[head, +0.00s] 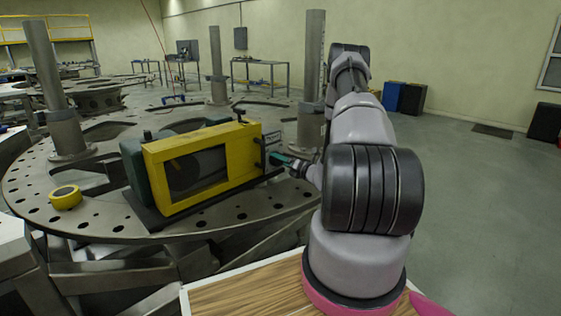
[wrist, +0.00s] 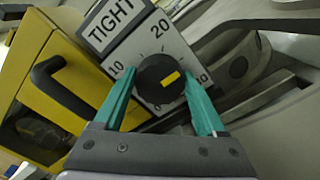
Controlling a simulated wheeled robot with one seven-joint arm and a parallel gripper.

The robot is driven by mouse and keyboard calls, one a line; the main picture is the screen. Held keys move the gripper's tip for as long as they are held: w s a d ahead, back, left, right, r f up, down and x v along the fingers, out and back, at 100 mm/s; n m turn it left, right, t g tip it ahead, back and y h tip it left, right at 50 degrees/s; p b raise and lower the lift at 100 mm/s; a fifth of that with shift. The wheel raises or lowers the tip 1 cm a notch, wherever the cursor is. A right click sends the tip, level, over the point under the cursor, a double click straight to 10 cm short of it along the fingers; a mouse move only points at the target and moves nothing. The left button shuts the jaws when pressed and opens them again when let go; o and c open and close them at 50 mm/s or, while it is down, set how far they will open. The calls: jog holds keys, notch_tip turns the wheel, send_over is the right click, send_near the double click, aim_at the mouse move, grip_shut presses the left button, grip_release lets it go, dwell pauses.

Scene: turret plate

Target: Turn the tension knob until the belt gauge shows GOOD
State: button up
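In the wrist view the black tension knob (wrist: 161,79) sits on a white dial plate with numbers around it. Its yellow mark points right and slightly up, towards the partly hidden right-hand number. The belt gauge sign (wrist: 114,22) above the dial reads TIGHT. My gripper (wrist: 160,74) has its two green fingers on opposite sides of the knob, close to its edge. I cannot tell whether they touch it. In the head view my gripper (head: 279,158) is at the right end of the yellow-framed unit (head: 205,143), and the knob is hidden there.
The unit stands on a round grey turret plate (head: 95,214) with holes and upright posts. A black handle (wrist: 58,82) sticks out beside the dial. Open floor lies to the right.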

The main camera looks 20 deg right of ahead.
jog(key=shift+c, duration=1.4)
jog(key=shift+n, duration=0.4)
jog(key=n, duration=0.7)
jog(key=shift+s+a+n, duration=0.1)
jog(key=shift+n, duration=0.5)
jog(key=o, duration=1.3)
jog(key=v, duration=1)
jog(key=shift+s, duration=0.4)
